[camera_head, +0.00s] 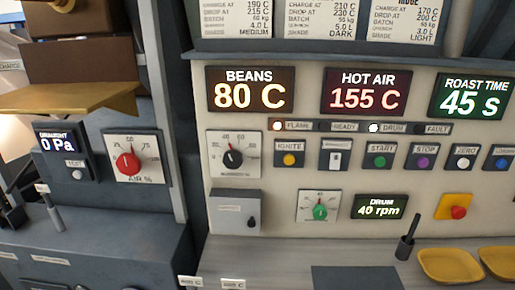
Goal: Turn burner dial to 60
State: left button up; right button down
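The burner dial (233,158) is a black round knob on a white square plate at the left of the pale control panel. Its printed scale runs around the top, with 40 and 60 near the upper middle. The small caption below it seems to read burner %. The knob's pointer seems to aim up and slightly left, but its exact value is too small to read. Nothing covers the dial. Neither of my grippers can be made out in this view; dark shapes at the left edge are unclear.
A red air dial (128,161) is on the dark cabinet at left. A green dial (319,212) sits below the row of buttons. A grey box (234,211) juts out under the burner dial. A black lever (406,245) and yellow trays (450,266) are at lower right.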

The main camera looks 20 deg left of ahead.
aim_at(233, 159)
jog(key=k+l, duration=0.3)
jog(key=l, duration=0.2)
jog(key=k+l+u, duration=0.15)
jog(key=l, duration=0.35)
jog(key=k+l, duration=0.4)
